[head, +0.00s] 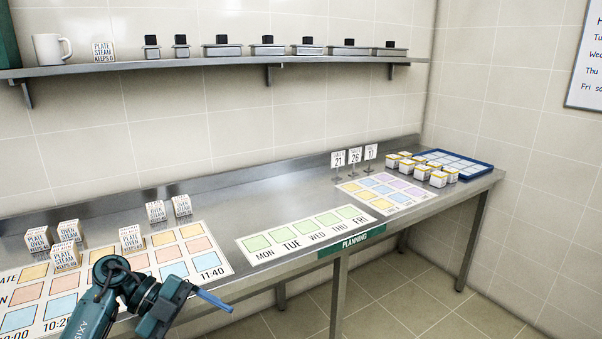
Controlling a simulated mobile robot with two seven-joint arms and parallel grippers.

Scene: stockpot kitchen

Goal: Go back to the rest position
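My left arm comes in from the lower left, and its gripper (214,300) is over the front edge of the steel counter (290,200), near the right end of the time mat (238,267). Only a thin blue tip of the gripper shows, side on, so I cannot tell whether it is open or shut. I see nothing hanging from it. My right gripper is not in view.
Several labelled cubes (66,256) stand on and behind the time mat. A weekday mat (307,233), coloured mat (383,193), number signs (354,156), small boxes (438,178) and blue tray (487,165) lie further right. A shelf (205,63) runs above.

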